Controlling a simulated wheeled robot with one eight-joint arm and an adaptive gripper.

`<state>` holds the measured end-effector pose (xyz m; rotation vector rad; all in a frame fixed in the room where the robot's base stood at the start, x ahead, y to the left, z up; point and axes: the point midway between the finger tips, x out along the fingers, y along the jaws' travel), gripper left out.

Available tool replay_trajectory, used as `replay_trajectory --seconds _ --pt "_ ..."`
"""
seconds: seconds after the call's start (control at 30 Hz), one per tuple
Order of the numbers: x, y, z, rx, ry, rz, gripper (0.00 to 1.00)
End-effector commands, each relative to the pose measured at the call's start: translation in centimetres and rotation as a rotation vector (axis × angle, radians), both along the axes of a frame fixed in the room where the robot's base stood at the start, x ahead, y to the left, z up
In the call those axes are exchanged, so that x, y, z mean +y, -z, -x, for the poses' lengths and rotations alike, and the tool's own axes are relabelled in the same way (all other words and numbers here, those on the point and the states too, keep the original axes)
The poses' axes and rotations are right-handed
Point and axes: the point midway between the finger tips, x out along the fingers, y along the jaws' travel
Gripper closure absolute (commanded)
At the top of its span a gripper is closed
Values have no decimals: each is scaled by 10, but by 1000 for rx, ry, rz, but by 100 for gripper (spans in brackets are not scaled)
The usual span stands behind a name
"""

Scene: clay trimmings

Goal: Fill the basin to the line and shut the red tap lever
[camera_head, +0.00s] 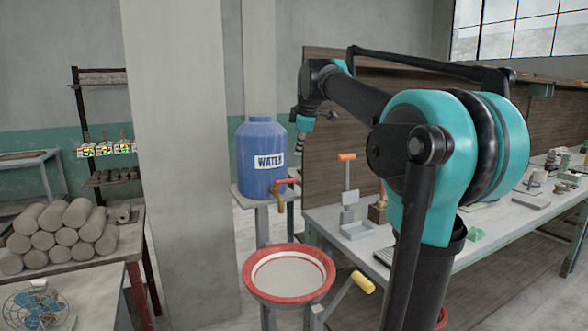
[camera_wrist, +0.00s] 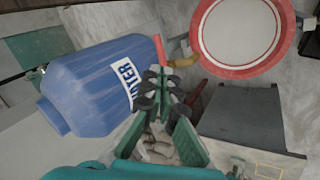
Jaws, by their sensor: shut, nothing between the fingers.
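A blue water tank (camera_head: 262,150) marked WATER carries a brass tap (camera_head: 281,198) with a red lever (camera_head: 287,182) on top, lying roughly level. The red-rimmed basin (camera_head: 329,276) stands below it, with a pale grey surface inside a white wall. I cannot tell its water level, and no stream shows. In the wrist view my gripper (camera_wrist: 163,76) is shut and empty. The red lever (camera_wrist: 160,48) appears just beyond the fingertips, beside the brass tap (camera_wrist: 183,62) and basin (camera_wrist: 217,70); contact is unclear.
A workbench (camera_head: 345,247) with small tools and blocks stands right of the basin. A yellow-ended handle (camera_head: 362,282) juts out near the basin's right side. Clay rolls (camera_head: 72,214) are stacked on a table at left, beside a concrete pillar (camera_head: 183,150).

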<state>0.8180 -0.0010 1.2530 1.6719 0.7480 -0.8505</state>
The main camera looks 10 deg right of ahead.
Motion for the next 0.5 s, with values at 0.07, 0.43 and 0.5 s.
replay_trajectory --seconds 0.07,0.43,0.5 --pt "-2 0 -1 15 149 -114 100" --pt "-9 0 -3 102 789 -594 100" --pt "-9 0 -4 113 845 -635 100"
